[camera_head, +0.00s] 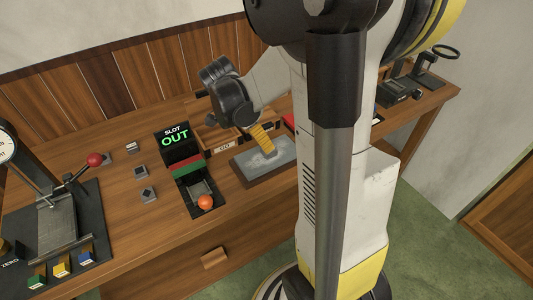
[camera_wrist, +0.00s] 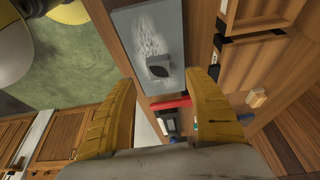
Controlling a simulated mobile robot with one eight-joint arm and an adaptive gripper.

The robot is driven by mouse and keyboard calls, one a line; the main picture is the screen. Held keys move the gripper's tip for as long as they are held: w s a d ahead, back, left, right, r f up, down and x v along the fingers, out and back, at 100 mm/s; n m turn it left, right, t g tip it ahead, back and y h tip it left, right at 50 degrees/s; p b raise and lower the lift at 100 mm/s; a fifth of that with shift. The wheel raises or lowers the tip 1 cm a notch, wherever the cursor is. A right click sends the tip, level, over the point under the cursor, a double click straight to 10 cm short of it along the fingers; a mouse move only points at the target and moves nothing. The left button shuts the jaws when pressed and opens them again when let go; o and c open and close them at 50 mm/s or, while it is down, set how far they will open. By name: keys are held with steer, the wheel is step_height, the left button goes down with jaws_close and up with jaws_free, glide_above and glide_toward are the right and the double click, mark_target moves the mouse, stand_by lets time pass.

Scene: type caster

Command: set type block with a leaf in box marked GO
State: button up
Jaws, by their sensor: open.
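My gripper (camera_head: 266,149) is open above a grey slab (camera_head: 250,163) on the desk. In the wrist view its yellow fingers (camera_wrist: 163,77) are spread apart with nothing between them. A small dark type block (camera_wrist: 158,66) lies on the slab (camera_wrist: 130,25), just beyond the fingertips; its mark is not readable. In the head view the gripper hides this block. A wooden box (camera_head: 224,146) behind the slab bears a small pale label that seems to read GO; my arm covers part of the row. Open wooden compartments (camera_wrist: 255,65) show right of the slab in the wrist view.
Several small grey blocks (camera_head: 140,172) lie at left on the desk. A black device (camera_head: 178,145) reading SLOT OUT stands left of the slab, with an orange ball (camera_head: 205,202) in front. A red-knobbed lever press (camera_head: 60,215) stands far left. Black tools (camera_head: 400,92) sit at right.

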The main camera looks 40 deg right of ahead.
steer(key=b+x, duration=0.3)
steer(key=x, duration=0.3)
steer(key=shift+s+d+f, duration=0.1)
steer(key=shift+f, duration=0.25)
steer(key=shift+r, duration=0.1)
jaws_close()
